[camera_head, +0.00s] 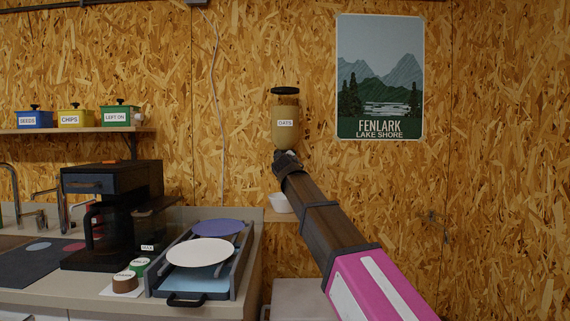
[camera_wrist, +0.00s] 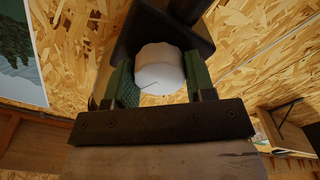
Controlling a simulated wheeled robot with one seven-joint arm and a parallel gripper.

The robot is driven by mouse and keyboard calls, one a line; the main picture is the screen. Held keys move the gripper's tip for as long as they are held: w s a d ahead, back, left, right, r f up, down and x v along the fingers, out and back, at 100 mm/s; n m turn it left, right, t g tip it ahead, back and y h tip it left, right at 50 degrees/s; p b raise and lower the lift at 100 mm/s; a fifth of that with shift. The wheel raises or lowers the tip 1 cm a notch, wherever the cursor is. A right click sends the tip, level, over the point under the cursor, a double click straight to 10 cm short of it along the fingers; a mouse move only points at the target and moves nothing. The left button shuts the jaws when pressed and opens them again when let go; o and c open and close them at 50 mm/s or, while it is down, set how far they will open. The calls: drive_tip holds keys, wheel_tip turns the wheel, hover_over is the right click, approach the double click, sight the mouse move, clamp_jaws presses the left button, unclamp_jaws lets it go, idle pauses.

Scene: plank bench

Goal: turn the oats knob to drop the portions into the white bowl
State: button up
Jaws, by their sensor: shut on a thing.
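The oats dispenser (camera_head: 285,135), a tan container with a dark lid and an OATS label, is on the wall in the head view. My gripper (camera_head: 285,158) is at its lower end, and my arm hides the knob there. In the wrist view my gripper (camera_wrist: 159,72) has its green fingers on both sides of the white, rounded oats knob (camera_wrist: 158,68) and is shut on it. The white bowl (camera_head: 279,204) sits below the dispenser, partly hidden by my arm. Its inside cannot be made out.
A rack with a white plate (camera_head: 201,252) and a purple plate (camera_head: 219,228) stands on the counter at left, beside a black coffee machine (camera_head: 113,213). A shelf (camera_head: 80,130) holds several labelled boxes. A poster (camera_head: 380,78) hangs right of the dispenser.

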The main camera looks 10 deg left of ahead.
drive_tip(key=m, duration=0.9)
drive_tip(key=shift+f, duration=0.1)
drive_tip(key=shift+m, duration=0.3)
idle(0.4)
drive_tip(key=o, duration=0.9)
drive_tip(key=shift+s, duration=0.1)
drive_tip(key=v, duration=1)
drive_tip(key=shift+s, duration=0.35)
